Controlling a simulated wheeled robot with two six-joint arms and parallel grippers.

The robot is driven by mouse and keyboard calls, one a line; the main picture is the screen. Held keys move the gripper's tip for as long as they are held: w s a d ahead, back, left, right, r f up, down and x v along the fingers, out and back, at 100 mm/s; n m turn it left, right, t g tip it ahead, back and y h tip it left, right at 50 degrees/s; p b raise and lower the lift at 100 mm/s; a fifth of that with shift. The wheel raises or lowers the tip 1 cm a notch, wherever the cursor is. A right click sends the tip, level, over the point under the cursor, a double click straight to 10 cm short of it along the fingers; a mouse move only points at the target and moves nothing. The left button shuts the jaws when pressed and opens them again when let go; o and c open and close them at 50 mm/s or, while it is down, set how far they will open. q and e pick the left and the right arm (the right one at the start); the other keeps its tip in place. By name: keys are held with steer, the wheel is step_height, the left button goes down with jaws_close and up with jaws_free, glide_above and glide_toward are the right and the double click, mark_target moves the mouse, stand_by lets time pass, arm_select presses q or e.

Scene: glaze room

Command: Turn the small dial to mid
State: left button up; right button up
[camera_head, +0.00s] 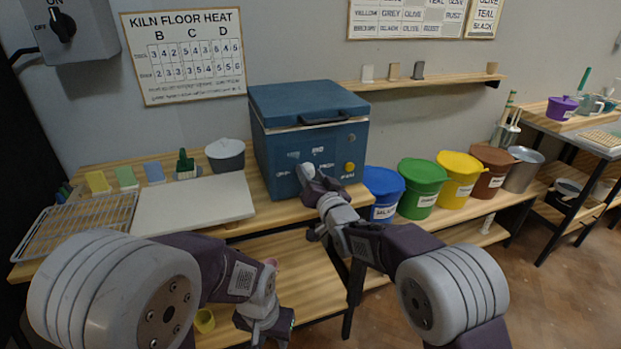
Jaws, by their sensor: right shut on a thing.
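The blue kiln (274,138) with a dark lid handle stands on the wooden bench, its front panel facing me. Small white markings show on the panel, one of them above my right gripper; they are too small to read surely. My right gripper (308,176) is at the lower middle of this panel, shut on what appears to be the small dial. The gripper hides the dial, so its pointer and setting cannot be seen. A yellow knob (349,167) is on the panel to the right. My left gripper (268,285) hangs low before the bench, away from the kiln; its fingers are unclear.
Blue (384,186), green (422,172) and yellow (461,166) lidded buckets stand right of the kiln. A white slab (193,205), a wire rack (75,225) and a grey pot (225,157) are on the left bench. A wall switch box (85,45) is upper left.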

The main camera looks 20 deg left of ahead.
steer(key=m+b, duration=0.1)
steer(key=m, duration=0.3)
steer(key=shift+f+m, duration=0.1)
steer(key=shift+m, duration=0.2)
steer(key=m, duration=0.4)
steer(key=shift+w+d+m+b, duration=0.1)
steer(key=shift+m+b, duration=0.2)
steer(key=shift+b, duration=0.1)
steer(key=m, duration=0.4)
steer(key=shift+f+m, duration=0.15)
steer(key=shift+m, duration=0.15)
steer(key=shift+m+b, duration=0.4)
steer(key=shift+m, duration=1.8)
steer(key=shift+f, duration=0.1)
steer(key=o, duration=1.2)
